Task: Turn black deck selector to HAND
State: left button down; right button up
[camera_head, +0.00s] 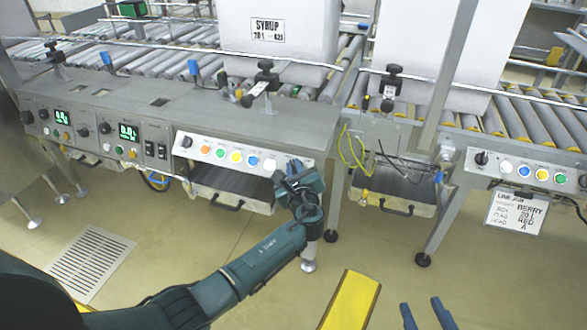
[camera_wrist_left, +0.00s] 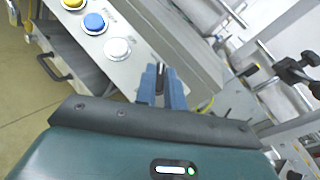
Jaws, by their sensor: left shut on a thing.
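The left deck panel (camera_head: 228,154) carries a black selector knob (camera_head: 186,142) at its left end, then orange, green, yellow, blue and white buttons. My left gripper (camera_head: 294,166) is at the panel's right end, just past the white button (camera_wrist_left: 117,48). Its blue fingers (camera_wrist_left: 161,82) are closed together at the panel face on a small dark part, which they mostly hide; its marking cannot be read. My right gripper (camera_head: 421,304) shows only its two blue fingertips at the bottom edge, apart and empty.
A second panel (camera_head: 527,172) on the right has its own black knob (camera_head: 481,158) and coloured buttons. White boxes (camera_head: 280,30) stand on the roller conveyors behind. A table leg (camera_head: 334,205) stands close right of my left gripper. A yellow beam (camera_head: 350,302) lies low in front.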

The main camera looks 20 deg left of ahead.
pick_arm(q)
jog(key=shift+d+n+g+y, duration=0.1)
jog(key=shift+n+g+y, duration=0.3)
jog(key=shift+n, duration=0.4)
pick_arm(e)
jog(key=shift+a, duration=0.1)
pick_arm(q)
jog(key=c, duration=1.5)
grip_release()
